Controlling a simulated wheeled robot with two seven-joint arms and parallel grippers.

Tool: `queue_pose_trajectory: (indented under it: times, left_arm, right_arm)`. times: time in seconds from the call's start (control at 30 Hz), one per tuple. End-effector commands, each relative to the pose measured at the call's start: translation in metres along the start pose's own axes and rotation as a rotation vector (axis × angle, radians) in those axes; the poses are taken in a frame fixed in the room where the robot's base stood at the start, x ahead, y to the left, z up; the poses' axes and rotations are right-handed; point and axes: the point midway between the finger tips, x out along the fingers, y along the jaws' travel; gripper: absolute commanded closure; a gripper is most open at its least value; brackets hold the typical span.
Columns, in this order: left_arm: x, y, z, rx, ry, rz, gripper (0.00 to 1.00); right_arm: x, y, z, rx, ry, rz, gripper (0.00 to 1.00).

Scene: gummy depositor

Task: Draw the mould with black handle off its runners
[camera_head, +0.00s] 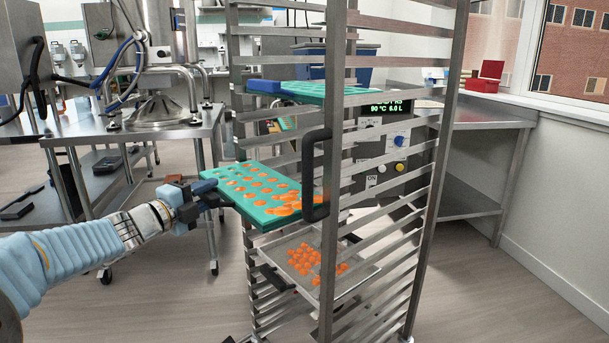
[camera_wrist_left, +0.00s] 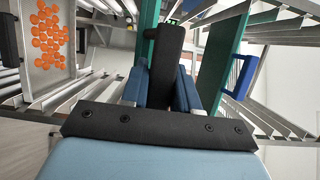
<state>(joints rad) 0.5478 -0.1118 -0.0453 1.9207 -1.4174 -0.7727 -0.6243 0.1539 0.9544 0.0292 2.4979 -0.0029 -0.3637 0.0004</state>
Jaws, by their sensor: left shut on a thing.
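The teal mould (camera_head: 245,175) sits in the steel rack, full of orange gummies, with a heap of them at its near right corner. Its left end sticks out past the rack's left post. My left gripper (camera_head: 207,195) is at that end. In the left wrist view, its blue fingers (camera_wrist_left: 160,88) are shut on the mould's black handle (camera_wrist_left: 168,55). In the head view the fingers mostly hide this handle. How far the mould's right part still rests on the runners is hard to tell behind the front post. My right gripper is not in view.
Another teal mould (camera_head: 315,89) is higher in the rack; a blue handle (camera_wrist_left: 242,76) shows in the wrist view. A tray (camera_head: 285,246) of orange pieces sits below. The rack's upright black handle (camera_head: 309,178) is on the near post. A steel table (camera_head: 160,137) stands left.

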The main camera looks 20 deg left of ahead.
Motion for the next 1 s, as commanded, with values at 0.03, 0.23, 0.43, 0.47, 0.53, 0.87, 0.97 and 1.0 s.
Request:
queue_pose_trajectory:
  times: [0.03, 0.23, 0.43, 0.47, 0.53, 0.87, 0.97, 1.0]
  left_arm:
    - [-0.005, -0.002, 0.002, 0.0, -0.002, -0.002, 1.0]
    - [-0.025, -0.001, 0.009, 0.0, -0.001, -0.002, 1.0]
    - [-0.044, -0.001, 0.016, 0.0, -0.001, -0.003, 1.0]
    - [-0.047, -0.001, 0.017, 0.0, -0.001, -0.002, 1.0]
    - [-0.054, -0.001, 0.02, 0.001, -0.001, -0.002, 1.0]
    - [-0.074, -0.001, 0.027, -0.001, 0.0, -0.002, 1.0]
    - [-0.075, -0.001, 0.027, -0.001, 0.0, -0.002, 1.0]
    - [-0.074, -0.001, 0.027, -0.001, 0.0, -0.002, 1.0]
  right_arm:
    - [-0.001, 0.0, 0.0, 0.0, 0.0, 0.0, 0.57]
    - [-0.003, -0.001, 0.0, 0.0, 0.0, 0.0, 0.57]
    - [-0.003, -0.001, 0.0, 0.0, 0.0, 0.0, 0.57]
    - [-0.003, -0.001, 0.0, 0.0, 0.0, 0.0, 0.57]
    - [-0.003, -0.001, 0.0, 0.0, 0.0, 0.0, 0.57]
    - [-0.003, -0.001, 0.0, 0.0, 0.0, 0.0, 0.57]
    - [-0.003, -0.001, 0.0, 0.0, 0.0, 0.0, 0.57]
    - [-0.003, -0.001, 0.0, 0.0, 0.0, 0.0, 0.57]
